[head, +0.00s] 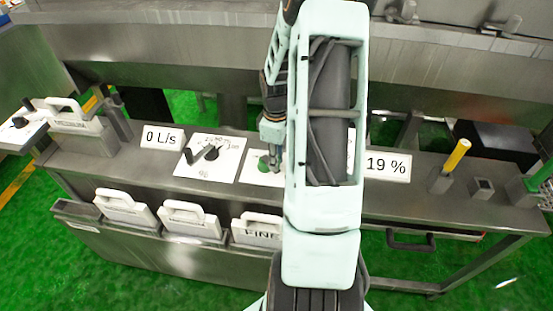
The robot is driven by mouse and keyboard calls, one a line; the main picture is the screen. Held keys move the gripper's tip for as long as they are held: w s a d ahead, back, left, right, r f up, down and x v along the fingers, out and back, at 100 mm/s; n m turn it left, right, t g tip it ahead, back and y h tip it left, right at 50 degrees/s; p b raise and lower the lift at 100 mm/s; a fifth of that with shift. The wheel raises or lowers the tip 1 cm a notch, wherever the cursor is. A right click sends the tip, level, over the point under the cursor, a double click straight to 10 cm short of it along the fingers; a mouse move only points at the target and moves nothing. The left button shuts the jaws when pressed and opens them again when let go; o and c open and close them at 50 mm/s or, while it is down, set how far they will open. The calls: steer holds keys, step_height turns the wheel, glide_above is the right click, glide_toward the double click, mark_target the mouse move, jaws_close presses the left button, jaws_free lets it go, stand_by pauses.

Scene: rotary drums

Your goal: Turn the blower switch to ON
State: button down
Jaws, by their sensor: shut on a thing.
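My gripper (271,146) is at the white panel (255,178) in the middle of the steel bench, partly hidden by my own arm. It is shut on the blower switch, at a green part (264,162) that shows at its tips. The switch's position and the panel's markings cannot be read, since my gripper and arm cover much of it.
Left of it is a white dial panel (228,165) with a black-handled knob (211,153) and a "0 L/s" sign (163,138). A "19 %" sign (386,166) and a yellow-topped lever (455,158) stand right. White-handled blocks (190,219) line the front.

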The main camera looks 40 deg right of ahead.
steer(key=m, duration=0.1)
steer(key=a+m+b, duration=0.1)
steer(key=m, duration=0.1)
steer(key=a+m+b, duration=0.1)
steer(key=shift+w+a+f+m, duration=0.1)
steer(key=shift+w+a+m, duration=0.1)
steer(key=shift+w+m, duration=0.1)
steer(key=a+m+b, duration=0.1)
steer(key=m, duration=0.1)
steer(key=w+a+m+b, duration=0.1)
steer(key=m, duration=0.1)
steer(key=shift+w+m, duration=0.2)
steer(key=shift+m, duration=0.1)
steer(key=w+m, duration=0.1)
steer(key=m, duration=0.1)
steer(key=w+a+m+b, duration=0.1)
steer(key=m, duration=0.1)
steer(key=shift+a, duration=0.15)
steer(key=shift+w+a+m, duration=0.1)
steer(key=shift+w+m, duration=0.45)
steer(key=shift+m, duration=0.6)
steer(key=shift+w+a+m, duration=0.1)
steer(key=shift+w+m, duration=0.45)
steer(key=shift+m, duration=0.6)
steer(key=c, duration=1.7)
jaws_free()
steer(key=shift+c, duration=0.2)
